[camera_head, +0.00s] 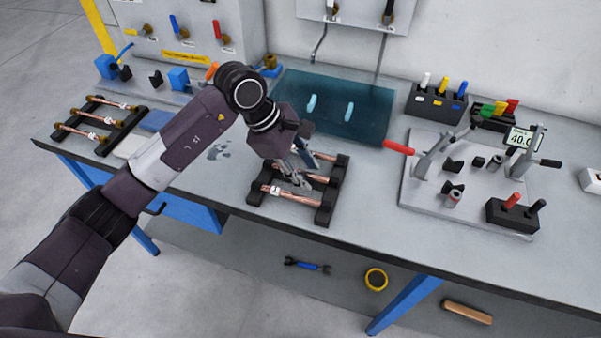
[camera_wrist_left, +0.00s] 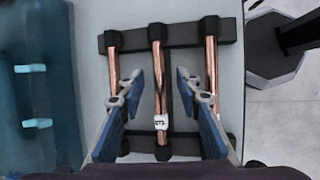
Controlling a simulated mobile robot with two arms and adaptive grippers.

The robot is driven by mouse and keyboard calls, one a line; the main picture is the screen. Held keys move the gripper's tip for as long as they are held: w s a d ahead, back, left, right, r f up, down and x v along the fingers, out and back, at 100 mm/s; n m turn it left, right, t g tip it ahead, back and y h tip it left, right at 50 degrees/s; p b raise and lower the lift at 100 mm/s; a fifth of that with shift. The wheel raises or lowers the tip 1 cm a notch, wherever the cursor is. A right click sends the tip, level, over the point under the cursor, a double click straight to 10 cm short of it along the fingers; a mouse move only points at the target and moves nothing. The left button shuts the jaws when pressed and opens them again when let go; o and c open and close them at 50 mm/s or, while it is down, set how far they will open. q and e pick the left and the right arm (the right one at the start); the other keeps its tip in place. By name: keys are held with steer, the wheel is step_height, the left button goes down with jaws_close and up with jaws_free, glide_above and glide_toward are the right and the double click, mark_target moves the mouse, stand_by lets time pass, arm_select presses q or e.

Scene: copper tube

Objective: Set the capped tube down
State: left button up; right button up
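A black rack (camera_head: 326,213) near the table's front edge holds three copper tubes lying side by side; the rack also shows in the left wrist view (camera_wrist_left: 186,34). The front tube (camera_head: 292,195) is clear of the fingers. The middle tube (camera_wrist_left: 157,85) has a white label marked 3, and it lies across both rack bars. The outer tubes (camera_wrist_left: 113,72) and (camera_wrist_left: 211,70) are beside it. My left gripper (camera_wrist_left: 158,90) is open above the rack, its fingers apart on both sides of the middle tube without touching it. It partly hides the tubes in the head view (camera_head: 303,175). My right gripper is out of view.
Another rack (camera_head: 113,141) with copper tubes stands at the left. A teal mat (camera_head: 370,110) with two light-blue pieces lies behind my gripper. A grey fixture plate (camera_head: 420,195) with levers stands at the right. Bare table lies between rack and plate.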

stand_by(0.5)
arm_select(q)
jaws_close()
